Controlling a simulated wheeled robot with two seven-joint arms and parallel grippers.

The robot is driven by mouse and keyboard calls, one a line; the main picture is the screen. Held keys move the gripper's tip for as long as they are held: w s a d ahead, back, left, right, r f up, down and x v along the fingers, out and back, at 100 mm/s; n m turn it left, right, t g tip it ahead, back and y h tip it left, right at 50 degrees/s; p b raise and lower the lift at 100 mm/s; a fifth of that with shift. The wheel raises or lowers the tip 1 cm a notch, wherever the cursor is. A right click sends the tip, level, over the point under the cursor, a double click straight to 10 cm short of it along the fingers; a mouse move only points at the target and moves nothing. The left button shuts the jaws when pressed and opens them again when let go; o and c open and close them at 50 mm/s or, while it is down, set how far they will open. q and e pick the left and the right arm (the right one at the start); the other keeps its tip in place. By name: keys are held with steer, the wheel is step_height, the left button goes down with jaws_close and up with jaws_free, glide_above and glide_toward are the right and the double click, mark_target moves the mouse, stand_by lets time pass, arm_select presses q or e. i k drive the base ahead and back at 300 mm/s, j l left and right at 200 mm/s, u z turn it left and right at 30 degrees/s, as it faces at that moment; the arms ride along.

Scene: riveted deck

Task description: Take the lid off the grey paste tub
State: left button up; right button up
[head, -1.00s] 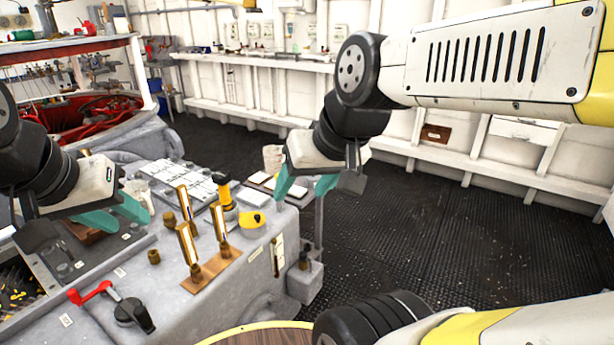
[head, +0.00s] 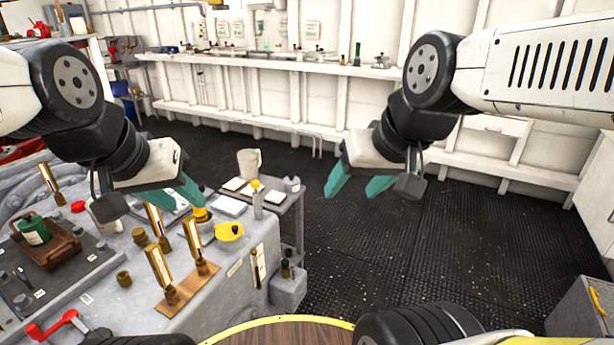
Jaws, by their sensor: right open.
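No tub that I can surely name as the grey paste tub shows. A small grey container (head: 291,185) stands at the right of the low side table, too small to tell whether it has a lid. My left gripper (head: 192,196) is above the grey console, close to the yellow-topped items in the picture; its teal fingers overlap in view, so its opening is unclear. My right gripper (head: 350,188) is open and empty, over the dark floor to the right of the side table.
The side table (head: 285,201) also bears a cream mug (head: 249,162) and a yellow-capped bottle (head: 257,200). Brass uprights (head: 160,268), a yellow item (head: 229,231) and a green jar in a brown holder (head: 34,230) are on the console (head: 232,290).

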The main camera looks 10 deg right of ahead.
mark_target(290, 179)
steer(key=z, duration=0.15)
steer(key=i+l, duration=1.05)
steer(key=i+l+u, duration=0.1)
steer(key=u, duration=0.35)
steer(key=l+u, duration=0.15)
steer(key=u, duration=0.3)
steer(key=l+u, duration=0.2)
steer(key=u, duration=0.25)
steer(key=i, duration=0.05)
